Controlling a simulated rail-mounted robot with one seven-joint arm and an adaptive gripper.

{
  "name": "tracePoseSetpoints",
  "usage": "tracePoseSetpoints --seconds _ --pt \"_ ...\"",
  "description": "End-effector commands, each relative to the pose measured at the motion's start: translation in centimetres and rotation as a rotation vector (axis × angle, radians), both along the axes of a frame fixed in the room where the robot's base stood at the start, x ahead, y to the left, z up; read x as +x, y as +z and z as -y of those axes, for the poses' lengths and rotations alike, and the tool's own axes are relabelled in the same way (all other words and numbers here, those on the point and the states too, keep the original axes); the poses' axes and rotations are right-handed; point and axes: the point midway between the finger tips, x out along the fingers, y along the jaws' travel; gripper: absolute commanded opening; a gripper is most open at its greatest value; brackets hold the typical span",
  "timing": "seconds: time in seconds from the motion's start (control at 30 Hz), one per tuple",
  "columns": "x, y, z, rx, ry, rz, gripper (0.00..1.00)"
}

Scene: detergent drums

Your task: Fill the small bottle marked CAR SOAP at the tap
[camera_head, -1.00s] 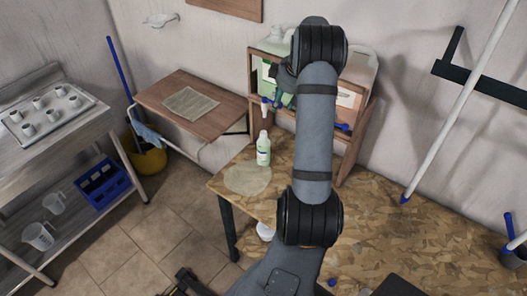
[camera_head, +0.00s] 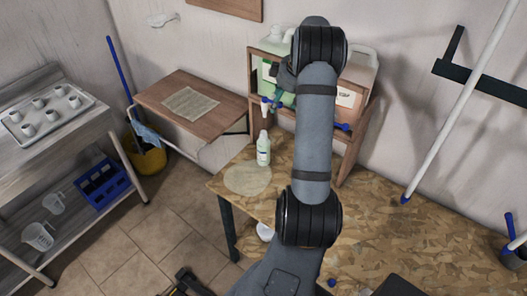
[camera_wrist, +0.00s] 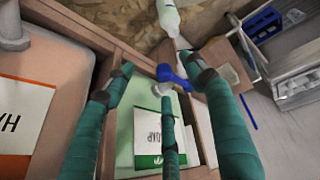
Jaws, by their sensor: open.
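A small pale bottle (camera_head: 263,152) with a greenish label stands upright on the chipboard table; its lettering is too small to read. It also shows in the wrist view (camera_wrist: 169,16), cut off by the top edge. A blue tap (camera_head: 265,100) with a white spout sits above the bottle, on the front of a green-labelled drum (camera_head: 284,98). In the wrist view, the blue tap (camera_wrist: 172,76) lies between the teal fingers of my gripper (camera_wrist: 157,66). The fingers are apart; contact with the tap cannot be told. My arm hides much of the drums.
A wooden rack (camera_head: 352,152) holds the drums; a second blue tap (camera_head: 342,127) is right of my arm. A round pale mat (camera_head: 247,179) lies beside the bottle. The table's right part is mostly clear. A wooden side shelf (camera_head: 175,92) stands left.

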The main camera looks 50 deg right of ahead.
Motion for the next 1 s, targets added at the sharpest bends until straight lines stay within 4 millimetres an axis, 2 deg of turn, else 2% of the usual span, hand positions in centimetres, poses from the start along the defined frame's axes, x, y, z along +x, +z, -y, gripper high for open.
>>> tracePoseSetpoints --seconds 0.27,0.8,1.0 --pt "-0.3 0.7 0.0 -0.001 0.000 0.000 0.55" --pt "-1.6 3.9 -0.5 0.000 0.000 0.000 0.55" --pt "-1.7 4.1 -0.5 0.000 0.000 0.000 0.55"
